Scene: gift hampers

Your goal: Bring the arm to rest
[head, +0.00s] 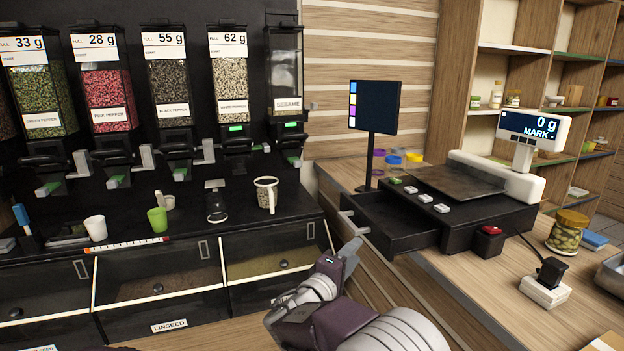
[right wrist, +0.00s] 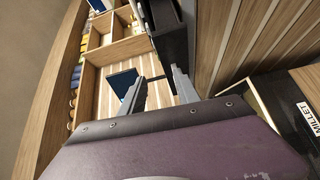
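My right gripper (head: 349,250) reaches in from the bottom of the head view, in front of the counter and just below the handle of the open black drawer (head: 385,222). In the right wrist view its two fingers (right wrist: 160,92) stand apart with nothing held between them. A dark bar shows beyond the fingertips there; I cannot tell whether it touches them. My left gripper is not in view.
The scale (head: 472,180) and a screen (head: 373,107) stand on the wooden counter (head: 470,290). A jar (head: 567,232) is at the right. A patterned mug (head: 266,194), a green cup (head: 157,220) and a white cup (head: 96,228) stand below the pepper dispensers.

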